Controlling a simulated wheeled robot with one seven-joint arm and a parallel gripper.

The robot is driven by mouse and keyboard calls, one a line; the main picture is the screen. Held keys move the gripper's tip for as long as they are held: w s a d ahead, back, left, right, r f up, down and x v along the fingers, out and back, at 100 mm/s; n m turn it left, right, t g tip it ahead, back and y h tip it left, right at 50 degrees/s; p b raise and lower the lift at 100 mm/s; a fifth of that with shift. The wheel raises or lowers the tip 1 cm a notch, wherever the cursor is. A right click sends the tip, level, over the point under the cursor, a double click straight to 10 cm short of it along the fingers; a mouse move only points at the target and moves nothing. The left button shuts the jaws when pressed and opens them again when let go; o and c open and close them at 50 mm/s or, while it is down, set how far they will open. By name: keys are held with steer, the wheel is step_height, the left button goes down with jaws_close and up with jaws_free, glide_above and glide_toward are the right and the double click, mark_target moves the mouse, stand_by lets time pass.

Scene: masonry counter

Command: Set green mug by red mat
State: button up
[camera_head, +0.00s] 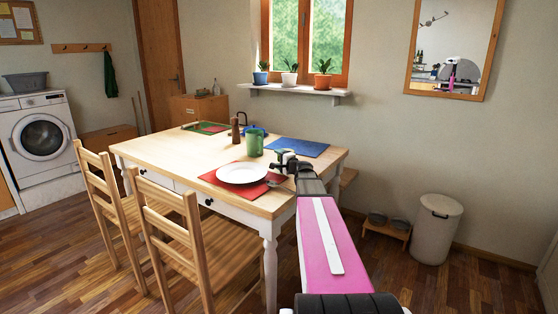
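The green mug (254,142) stands upright on the wooden table, just behind the red mat. The red mat (213,177) lies at the table's front right, with a white plate (242,173) on it. My arm reaches in from the lower right. My gripper (284,158) is over the table's right part, to the right of the mug and seemingly apart from it. Its fingers are too small and dark to tell open from shut.
A blue mat (297,147) lies behind my gripper. A green mat (206,128) lies at the far left. A brown pepper mill (236,131) and a blue item (256,130) stand near the mug. Chairs (190,240) line the front. The table's left part (160,151) is clear.

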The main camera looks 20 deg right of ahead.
steer(key=shift+s+r, duration=0.1)
steer(key=shift+s, duration=0.05)
steer(key=v, duration=1.1)
steer(key=shift+s+d, duration=0.15)
steer(key=shift+s, duration=0.2)
